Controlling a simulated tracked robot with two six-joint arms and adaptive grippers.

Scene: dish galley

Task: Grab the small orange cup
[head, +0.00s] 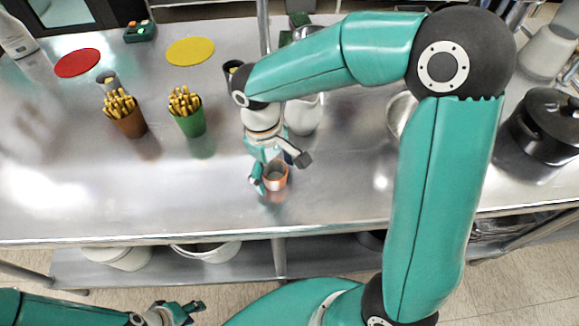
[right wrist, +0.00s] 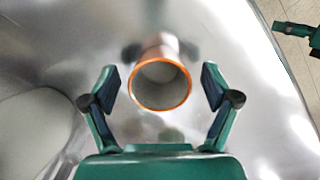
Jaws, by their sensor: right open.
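The small orange cup (head: 275,176) stands upright on the steel counter, near its front edge. In the right wrist view the cup (right wrist: 160,85) shows its round orange rim and grey inside, centred a little ahead of the fingertips. My right gripper (head: 279,170) is open, with one finger on each side of the cup; in the right wrist view its fingers (right wrist: 161,90) show gaps to the rim on both sides. My left gripper (head: 183,312) is low at the bottom left, below the counter's front edge and away from the cup; its fingers are too small to read.
A brown cup of fries (head: 129,123) and a green cup of fries (head: 190,122) stand to the left. Red (head: 77,63) and yellow (head: 190,51) discs lie behind them. A black pot (head: 548,125) is at the right. The counter's front left is clear.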

